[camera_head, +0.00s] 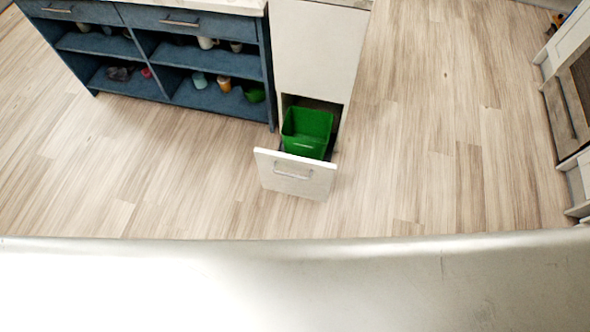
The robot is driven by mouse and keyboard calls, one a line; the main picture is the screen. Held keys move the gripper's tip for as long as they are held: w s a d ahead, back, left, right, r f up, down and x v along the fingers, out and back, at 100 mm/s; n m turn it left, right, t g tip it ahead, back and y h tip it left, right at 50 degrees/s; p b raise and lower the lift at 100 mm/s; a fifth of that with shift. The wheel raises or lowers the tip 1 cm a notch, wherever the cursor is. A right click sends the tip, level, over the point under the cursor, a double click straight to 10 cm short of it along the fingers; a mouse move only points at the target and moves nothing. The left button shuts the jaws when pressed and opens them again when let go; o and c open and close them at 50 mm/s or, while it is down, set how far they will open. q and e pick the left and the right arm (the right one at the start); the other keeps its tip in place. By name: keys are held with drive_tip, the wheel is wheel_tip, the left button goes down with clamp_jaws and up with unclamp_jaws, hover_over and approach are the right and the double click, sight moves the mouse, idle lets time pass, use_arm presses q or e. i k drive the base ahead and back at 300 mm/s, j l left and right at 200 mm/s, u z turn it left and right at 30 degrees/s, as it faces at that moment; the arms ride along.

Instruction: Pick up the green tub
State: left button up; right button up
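The green tub (306,129) is a square, open-topped bin. It sits inside the pulled-out bottom drawer (295,177) of a white cabinet. Its rim and inside show from above, and its lower part is hidden behind the drawer front. Neither of my grippers is in view, and nothing is touching the tub. A small green item (255,94) also lies on the lower shelf of the blue unit to the left.
The blue shelf unit (265,62) with cups and small items adjoins the white cabinet (318,50). A large pale surface (300,290) fills the bottom foreground. Wooden floor (430,180) is clear around the drawer. White cabinetry (565,110) stands at the right edge.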

sight(305, 133)
drive_tip(key=j+z, duration=0.1)
drive_tip(key=z, duration=0.35)
drive_tip(key=i+j+z, duration=0.1)
drive_tip(key=z, duration=0.35)
drive_tip(key=j+z, duration=0.15)
drive_tip(key=z, duration=0.3)
drive_tip(key=j+z, duration=0.25)
drive_tip(key=j, duration=0.45)
drive_tip(key=j+z, duration=0.25)
drive_tip(key=j, duration=0.45)
drive_tip(key=j+z, duration=0.2)
drive_tip(key=j, duration=0.5)
drive_tip(key=k+j+z, duration=0.1)
drive_tip(key=j+z, duration=0.15)
drive_tip(key=j, duration=0.4)
